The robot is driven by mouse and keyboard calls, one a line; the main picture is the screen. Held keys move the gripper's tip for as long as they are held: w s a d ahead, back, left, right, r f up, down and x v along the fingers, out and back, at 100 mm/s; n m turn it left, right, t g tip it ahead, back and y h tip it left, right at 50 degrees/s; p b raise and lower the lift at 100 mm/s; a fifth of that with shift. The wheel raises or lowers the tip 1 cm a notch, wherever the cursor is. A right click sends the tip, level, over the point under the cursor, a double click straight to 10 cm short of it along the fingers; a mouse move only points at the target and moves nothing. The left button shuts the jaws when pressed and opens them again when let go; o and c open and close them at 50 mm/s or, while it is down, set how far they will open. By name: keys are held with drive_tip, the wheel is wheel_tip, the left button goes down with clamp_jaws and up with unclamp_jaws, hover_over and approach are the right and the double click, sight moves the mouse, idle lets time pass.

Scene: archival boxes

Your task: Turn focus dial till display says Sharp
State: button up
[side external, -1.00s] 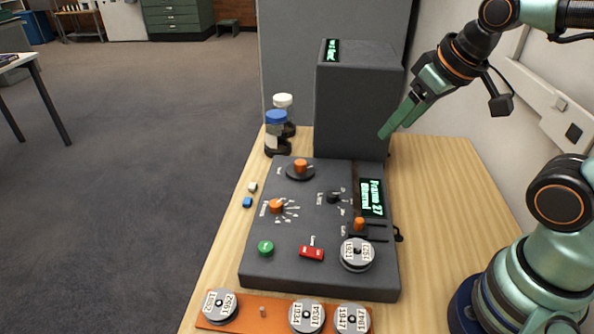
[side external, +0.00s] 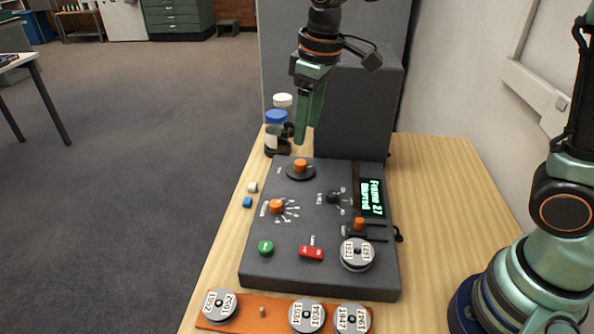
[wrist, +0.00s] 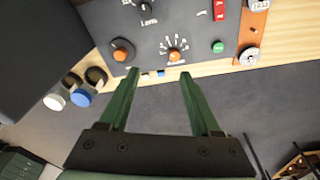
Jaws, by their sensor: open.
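The grey control panel (side external: 320,270) lies on the wooden table. Its display (side external: 372,198) shows green text that looks like "Frame 27 Blurred". One orange knob (side external: 300,166) sits on a round dark base near the panel's back; it also shows in the wrist view (wrist: 121,54). A second orange knob (side external: 276,206) has white scale marks around it and shows in the wrist view (wrist: 173,56). The small labels are too blurred to tell which is the focus dial. My gripper (side external: 302,139) is open and empty, pointing down above the back knob; its fingers (wrist: 160,72) show apart in the wrist view.
A tall grey box (side external: 355,110) stands behind the panel. Bottles with blue (side external: 276,116) and white caps stand at the back left. A black knob (side external: 333,198), red switch (side external: 311,252), green button (side external: 265,248) and orange slider knob (side external: 359,223) are nearby.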

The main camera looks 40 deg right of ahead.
drive_tip(key=n+g, duration=0.1)
drive_tip(key=n, duration=0.1)
hover_over(276, 203)
wheel_tip(276, 203, down, 5)
drive_tip(key=f, duration=0.1)
drive_tip(key=shift+g, duration=0.3)
wheel_tip(276, 203, down, 12)
drive_tip(key=shift+r, duration=0.15)
clamp_jaws()
